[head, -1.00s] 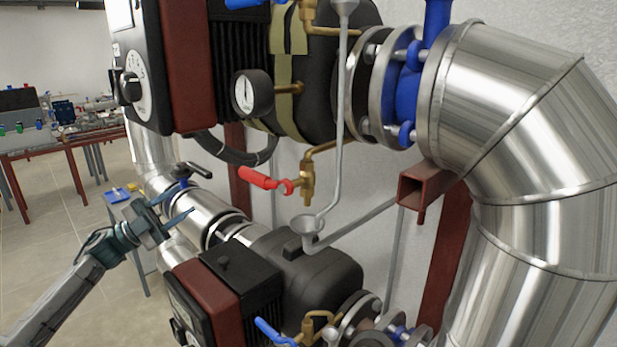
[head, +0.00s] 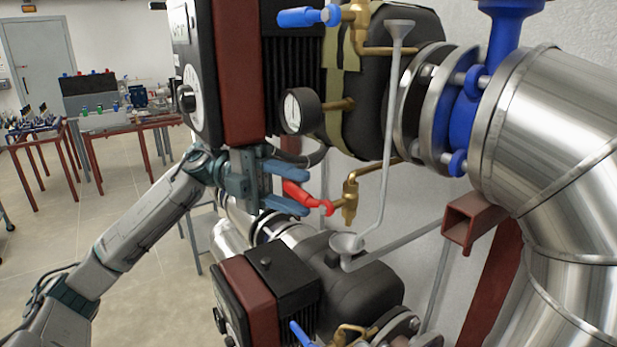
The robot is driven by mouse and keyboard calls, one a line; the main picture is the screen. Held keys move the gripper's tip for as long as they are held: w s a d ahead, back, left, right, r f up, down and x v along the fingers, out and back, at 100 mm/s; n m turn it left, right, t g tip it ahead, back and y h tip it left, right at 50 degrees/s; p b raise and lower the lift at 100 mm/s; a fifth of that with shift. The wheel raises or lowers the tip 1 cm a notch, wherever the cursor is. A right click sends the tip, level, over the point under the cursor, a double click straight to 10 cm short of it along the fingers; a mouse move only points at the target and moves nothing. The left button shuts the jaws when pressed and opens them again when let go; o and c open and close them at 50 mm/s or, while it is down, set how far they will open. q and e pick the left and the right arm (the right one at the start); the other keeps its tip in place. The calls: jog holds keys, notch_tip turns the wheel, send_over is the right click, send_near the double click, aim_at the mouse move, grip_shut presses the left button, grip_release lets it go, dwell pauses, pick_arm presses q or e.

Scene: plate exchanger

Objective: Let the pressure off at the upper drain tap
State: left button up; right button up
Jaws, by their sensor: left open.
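A brass tap (head: 349,199) with a red lever (head: 307,197) sits below the upper pump, with its outlet above a grey funnel (head: 346,243). The red lever points to the left and slightly up. My left gripper (head: 309,194) is open, with its blue fingers above and below the red lever in the picture. The lever's far end is partly hidden by the gripper; I cannot tell whether the fingers touch it. Another brass tap with a blue lever (head: 303,17) is higher up, beside a second funnel (head: 399,28). My right gripper is not in view.
A pressure gauge (head: 299,111) and a black cable (head: 317,157) are close above my left gripper. The lower pump (head: 352,278) is below it, with another blue lever (head: 301,335). Large shiny pipes (head: 545,130) fill the right side. Open floor lies at left.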

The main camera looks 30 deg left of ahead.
pick_arm(q)
jog(key=shift+d+p, duration=0.5)
jog(key=shift+d, duration=0.85)
jog(key=shift+c, duration=0.4)
grip_shut()
